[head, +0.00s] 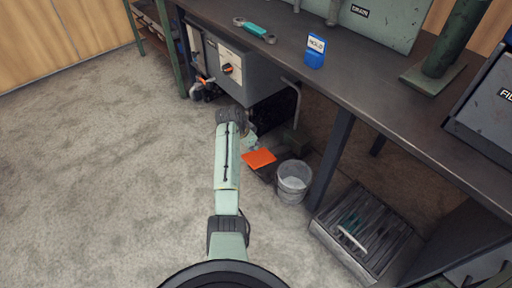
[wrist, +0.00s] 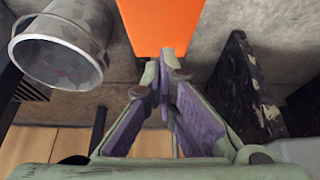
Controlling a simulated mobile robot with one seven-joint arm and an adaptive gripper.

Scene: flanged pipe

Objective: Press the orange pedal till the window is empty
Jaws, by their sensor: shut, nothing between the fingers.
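The orange pedal (head: 259,158) is near the floor under the workbench, left of a bucket. It also shows in the wrist view as a flat orange plate (wrist: 160,25) at the top middle. My gripper (head: 251,143) is just behind and left of the pedal in the head view, partly hidden by my arm. In the wrist view my gripper (wrist: 165,65) has its fingertips together and empty, right at the pedal's edge. I cannot tell whether they touch it. I cannot make out the window in either view.
A metal bucket (head: 291,188) stands close right of the pedal. A slatted crate (head: 370,229) is at the lower right. The concrete floor (head: 110,180) is clear on the left.

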